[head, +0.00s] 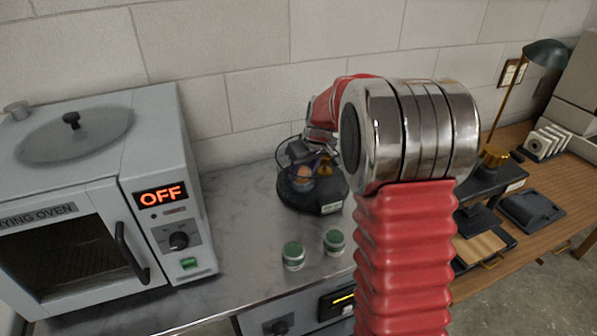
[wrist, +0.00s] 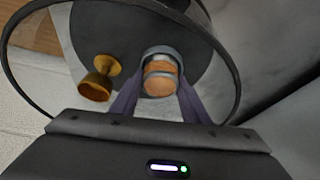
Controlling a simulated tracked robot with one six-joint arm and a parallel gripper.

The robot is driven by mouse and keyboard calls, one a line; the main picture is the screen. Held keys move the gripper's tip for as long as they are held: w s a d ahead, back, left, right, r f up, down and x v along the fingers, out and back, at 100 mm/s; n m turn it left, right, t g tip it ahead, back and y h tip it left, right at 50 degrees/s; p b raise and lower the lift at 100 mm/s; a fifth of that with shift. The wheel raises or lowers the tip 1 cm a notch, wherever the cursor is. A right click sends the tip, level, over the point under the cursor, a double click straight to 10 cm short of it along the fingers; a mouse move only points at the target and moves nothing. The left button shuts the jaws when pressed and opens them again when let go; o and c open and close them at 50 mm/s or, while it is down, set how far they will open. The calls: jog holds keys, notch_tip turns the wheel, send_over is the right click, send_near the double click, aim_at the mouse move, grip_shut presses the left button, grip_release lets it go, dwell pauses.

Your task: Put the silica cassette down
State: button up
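The silica cassette (wrist: 160,78), a small round piece with orange faces and a grey band, is between the fingertips of my gripper (wrist: 158,84) in the wrist view. Both fingers meet its sides. In the head view its orange part (head: 303,179) shows inside a clear round vessel with a dark base (head: 312,204). The vessel's dark rim (wrist: 237,88) rings the fingers in the wrist view. A small gold cup (wrist: 97,80) stands beside the cassette in the vessel. I cannot tell whether the cassette touches the vessel floor. My arm hides part of the vessel's right side.
A grey drying oven (head: 75,200) with a lit OFF sign stands at the left. Two green-lidded jars (head: 293,255) (head: 334,242) stand in front of the vessel on the metal bench (head: 225,255). A wooden table (head: 555,185) at the right holds a lamp (head: 545,53) and dark equipment.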

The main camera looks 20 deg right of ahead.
jog(key=o, duration=0.4)
jog(key=shift+r, duration=0.4)
jog(key=v, duration=1.1)
jog(key=shift+s+r, duration=0.15)
jog(key=shift+r, duration=0.2)
jog(key=s+a+r, duration=0.4)
jog(key=s+a, duration=0.6)
jog(key=s, duration=0.6)
jog(key=shift+m+t+h, duration=0.3)
jog(key=shift+m+t, duration=0.2)
jog(key=shift+m, duration=0.2)
jog(key=s+a+f, duration=0.1)
jog(key=s, duration=0.3)
jog(key=s+a+f, duration=0.2)
jog(key=s, duration=0.3)
jog(key=s+a+f, duration=0.1)
jog(key=s+a, duration=0.1)
jog(key=s, duration=0.3)
jog(key=shift+s+f, duration=0.15)
